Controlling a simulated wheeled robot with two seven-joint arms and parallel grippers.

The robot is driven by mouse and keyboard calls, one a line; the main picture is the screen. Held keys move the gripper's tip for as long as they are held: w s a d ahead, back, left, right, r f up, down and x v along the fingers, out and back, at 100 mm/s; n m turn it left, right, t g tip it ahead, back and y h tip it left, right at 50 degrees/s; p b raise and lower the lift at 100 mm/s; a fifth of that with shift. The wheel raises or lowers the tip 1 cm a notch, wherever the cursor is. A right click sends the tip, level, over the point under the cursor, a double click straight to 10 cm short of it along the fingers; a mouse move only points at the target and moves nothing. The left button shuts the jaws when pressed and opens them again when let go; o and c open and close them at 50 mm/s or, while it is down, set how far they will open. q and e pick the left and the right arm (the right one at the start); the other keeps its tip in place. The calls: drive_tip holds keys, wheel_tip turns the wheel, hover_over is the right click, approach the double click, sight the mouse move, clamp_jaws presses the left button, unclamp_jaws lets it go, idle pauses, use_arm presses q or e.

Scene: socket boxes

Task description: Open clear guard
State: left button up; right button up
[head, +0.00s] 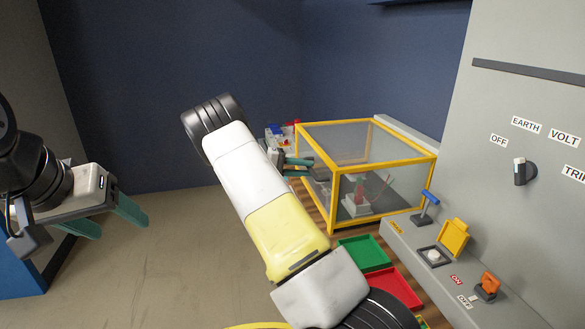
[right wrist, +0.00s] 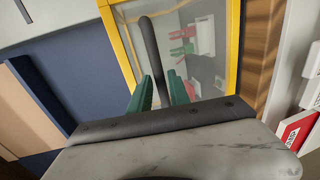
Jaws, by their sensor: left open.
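The clear guard is a box with a yellow frame (head: 333,197) and see-through panels; it stands closed over a grey device with red parts. Its frame and clear panel fill the top of the right wrist view (right wrist: 233,50). My right gripper (head: 306,167) is at the guard's left side. In the right wrist view, a dark bar-shaped handle (right wrist: 152,45) runs between its green fingers (right wrist: 160,88); whether they press on it is unclear. My left gripper (head: 120,222) is open and empty at the far left, away from the guard.
A grey panel (head: 535,125) with a rotary knob (head: 520,171) stands right of the guard. A ledge holds a blue-handled switch (head: 427,205), a yellow cover (head: 454,237) and an orange switch (head: 487,286). Green (head: 363,253) and red (head: 396,289) trays lie in front. My right arm crosses the middle.

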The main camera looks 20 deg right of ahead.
drive_tip(key=shift+x, duration=1.1)
drive_tip(key=shift+c, duration=0.2)
clamp_jaws()
drive_tip(key=shift+r, duration=0.1)
idle(0.4)
